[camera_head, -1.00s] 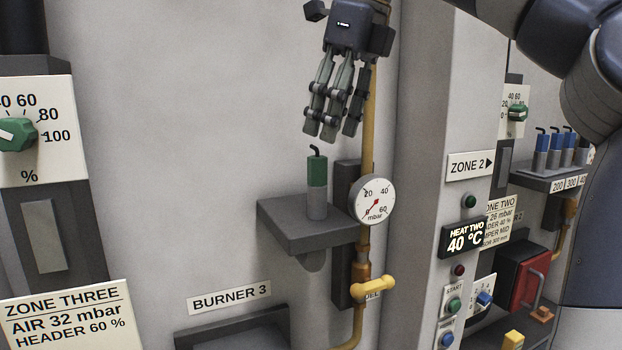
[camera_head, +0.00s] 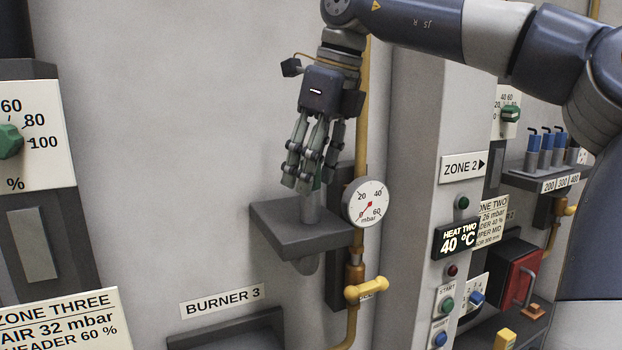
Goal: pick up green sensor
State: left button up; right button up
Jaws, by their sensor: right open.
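The green sensor (camera_head: 311,207) stands upright on a small grey shelf (camera_head: 283,235) on the wall. Its grey lower body shows, while its green top is mostly hidden behind my fingers. My right gripper (camera_head: 309,186) points down over the sensor from above, with its fingers open around or in front of the green top. I cannot tell whether the fingers touch it. My left gripper is not in view.
A round pressure gauge (camera_head: 369,202) and a yellow gas pipe (camera_head: 357,255) with a yellow valve handle (camera_head: 366,289) are close right of the shelf. Several blue sensors (camera_head: 546,150) stand on a far right shelf. The wall left of the gripper is clear.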

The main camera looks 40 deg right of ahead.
jog(key=shift+a, duration=0.1)
jog(key=c, duration=0.7)
grip_shut()
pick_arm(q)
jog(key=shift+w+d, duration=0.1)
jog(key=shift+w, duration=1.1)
pick_arm(e)
jog(key=shift+r, duration=0.15)
